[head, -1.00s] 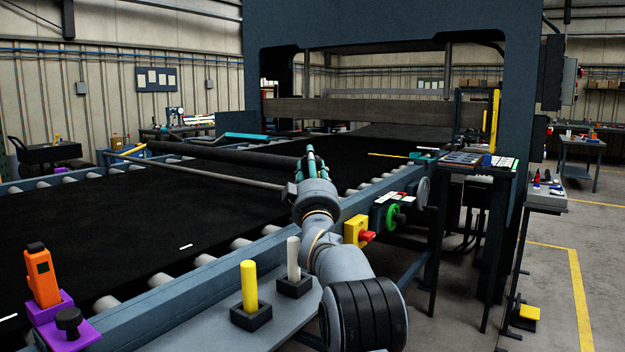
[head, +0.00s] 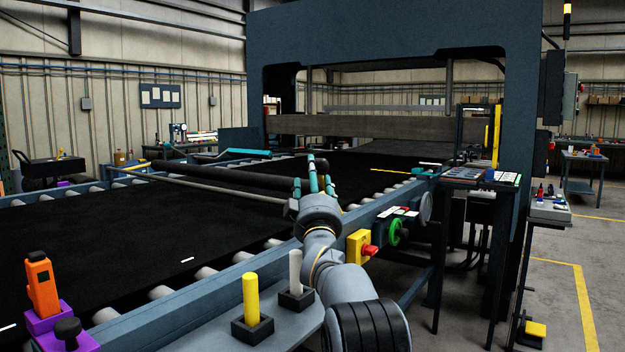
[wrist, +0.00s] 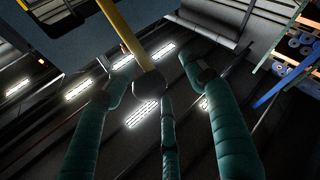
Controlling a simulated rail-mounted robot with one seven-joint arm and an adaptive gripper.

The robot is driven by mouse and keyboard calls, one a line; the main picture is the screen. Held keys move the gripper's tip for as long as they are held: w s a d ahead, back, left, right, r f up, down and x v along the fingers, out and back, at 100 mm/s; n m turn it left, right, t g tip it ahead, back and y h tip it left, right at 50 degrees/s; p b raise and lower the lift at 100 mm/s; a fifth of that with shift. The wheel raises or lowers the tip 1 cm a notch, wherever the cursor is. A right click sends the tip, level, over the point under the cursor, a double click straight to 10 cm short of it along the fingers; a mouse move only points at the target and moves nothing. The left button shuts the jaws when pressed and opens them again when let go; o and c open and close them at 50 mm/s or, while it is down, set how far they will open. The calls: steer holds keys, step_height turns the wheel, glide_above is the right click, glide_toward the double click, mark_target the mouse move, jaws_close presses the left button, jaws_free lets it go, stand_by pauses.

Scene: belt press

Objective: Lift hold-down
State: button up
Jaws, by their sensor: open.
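My gripper (head: 314,176) has teal fingers and points up above the near side rail of the belt line. In the wrist view its fingers (wrist: 165,110) are spread apart. A yellow rod with a dark round knob (wrist: 149,83) shows between and beyond the fingertips there; I cannot tell whether it touches them. A dark roller bar (head: 225,176) and a thinner grey bar (head: 215,187) span the black belt (head: 120,235), their near ends by my gripper. Which part is the hold-down is not clear.
A yellow box with a red knob (head: 370,250) and a green handwheel (head: 396,232) sit on the near side. Yellow (head: 250,298) and white (head: 295,270) pegs stand in front. An orange device (head: 41,285) is at left. The blue press frame (head: 390,30) rises behind.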

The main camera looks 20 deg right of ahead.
steer(key=shift+o, duration=0.3)
steer(key=v, duration=1.2)
steer(key=shift+r, duration=0.1)
steer(key=x, duration=1.2)
